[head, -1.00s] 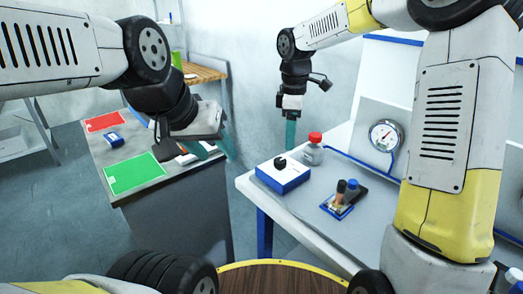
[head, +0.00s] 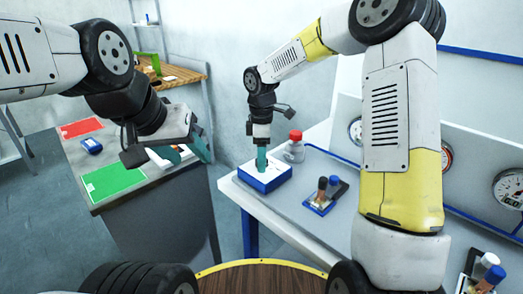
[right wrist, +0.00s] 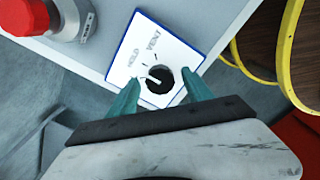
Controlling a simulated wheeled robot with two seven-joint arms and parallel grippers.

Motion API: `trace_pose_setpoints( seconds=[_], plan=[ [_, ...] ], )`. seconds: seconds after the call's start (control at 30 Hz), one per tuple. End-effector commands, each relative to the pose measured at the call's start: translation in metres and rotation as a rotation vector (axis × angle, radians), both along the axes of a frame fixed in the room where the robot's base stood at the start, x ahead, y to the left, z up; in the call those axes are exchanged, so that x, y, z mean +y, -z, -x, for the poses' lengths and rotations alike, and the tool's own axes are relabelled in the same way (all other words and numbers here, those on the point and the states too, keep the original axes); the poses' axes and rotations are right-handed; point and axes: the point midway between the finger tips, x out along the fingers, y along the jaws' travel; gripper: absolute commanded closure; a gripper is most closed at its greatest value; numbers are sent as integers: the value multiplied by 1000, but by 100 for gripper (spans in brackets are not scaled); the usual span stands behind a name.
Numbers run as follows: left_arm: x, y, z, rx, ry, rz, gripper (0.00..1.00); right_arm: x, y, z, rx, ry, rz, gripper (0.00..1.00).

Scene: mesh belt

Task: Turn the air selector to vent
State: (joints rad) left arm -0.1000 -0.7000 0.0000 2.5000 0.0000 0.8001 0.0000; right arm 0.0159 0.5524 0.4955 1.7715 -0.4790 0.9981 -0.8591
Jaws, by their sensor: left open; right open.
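The air selector is a white-topped box with blue sides (head: 264,180) on the bench, near its left corner. In the right wrist view its white panel (right wrist: 185,42) carries a black round knob (right wrist: 161,86) with a white pointer. The pointer points left, on the side of the HOLD label and away from VENT. My right gripper (head: 261,160) points down over the box. In the right wrist view its open teal fingers (right wrist: 160,90) lie on either side of the knob; contact cannot be told. My left gripper (head: 186,153) is open over the grey cabinet, apart from the box.
Gauges (head: 507,189) line the back panel. The grey cabinet (head: 150,190) bears red and green mats. A gap separates cabinet and bench.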

Motion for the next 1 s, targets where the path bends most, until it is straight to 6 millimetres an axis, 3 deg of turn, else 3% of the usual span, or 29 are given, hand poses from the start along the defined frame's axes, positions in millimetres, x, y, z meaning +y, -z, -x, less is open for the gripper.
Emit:
trace_pose_setpoints(
  seconds=[0.1, 0.4, 0.73, 1.0],
  plan=[
    [0, 0, 0, 0, 0, 0, 52, 0, 0, 0, 0, 0, 0, 44],
    [0, 0, 0, 0, 0, 0, 52, 0, 0, 0, 0, 1, 0, 100],
    [0, 0, 0, 0, 0, 0, 52, -1, -1, 0, -1, 55, 1, 100],
    [0, 0, 0, 0, 0, 0, 52, 0, -1, 0, -1, 233, 2, 100]
  ],
)
